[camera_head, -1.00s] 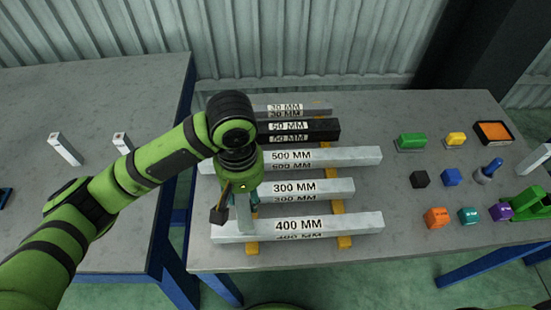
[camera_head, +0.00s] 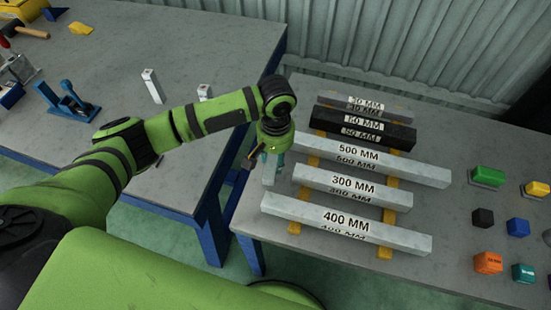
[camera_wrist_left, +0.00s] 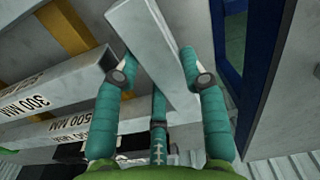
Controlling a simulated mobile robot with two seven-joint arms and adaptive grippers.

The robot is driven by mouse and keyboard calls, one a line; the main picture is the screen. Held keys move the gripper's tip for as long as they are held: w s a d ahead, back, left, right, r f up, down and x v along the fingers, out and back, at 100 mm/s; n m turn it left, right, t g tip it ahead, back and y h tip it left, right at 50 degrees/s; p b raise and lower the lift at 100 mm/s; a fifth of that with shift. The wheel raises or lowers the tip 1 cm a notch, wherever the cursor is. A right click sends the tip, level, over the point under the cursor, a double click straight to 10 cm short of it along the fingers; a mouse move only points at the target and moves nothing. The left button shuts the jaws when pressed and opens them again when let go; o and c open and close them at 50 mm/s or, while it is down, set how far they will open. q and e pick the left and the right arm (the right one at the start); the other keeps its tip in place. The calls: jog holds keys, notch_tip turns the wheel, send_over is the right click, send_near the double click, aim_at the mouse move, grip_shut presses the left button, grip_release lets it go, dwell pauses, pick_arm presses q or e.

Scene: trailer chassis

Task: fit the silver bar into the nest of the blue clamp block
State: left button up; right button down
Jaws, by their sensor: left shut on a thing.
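My left gripper (camera_head: 270,160) is shut on a short silver bar (camera_head: 268,174), held roughly upright near the left edge of the right-hand table. On the left table, a blue fixture (camera_head: 68,102) with upright parts stands near the front edge. I cannot tell for sure which is the clamp block, and no nest shows clearly. My right gripper is out of view.
Labelled bars, such as the 400 MM bar (camera_head: 400,237), lie on yellow supports beside the held bar. A gap separates the tables. A hammer (camera_head: 30,31) lies far left.

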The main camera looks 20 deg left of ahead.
aim_at(275, 158)
pick_arm(q)
jog(key=shift+f, duration=1)
jog(key=shift+f, duration=0.55)
jog(key=o, duration=1.2)
jog(key=shift+o, duration=0.2)
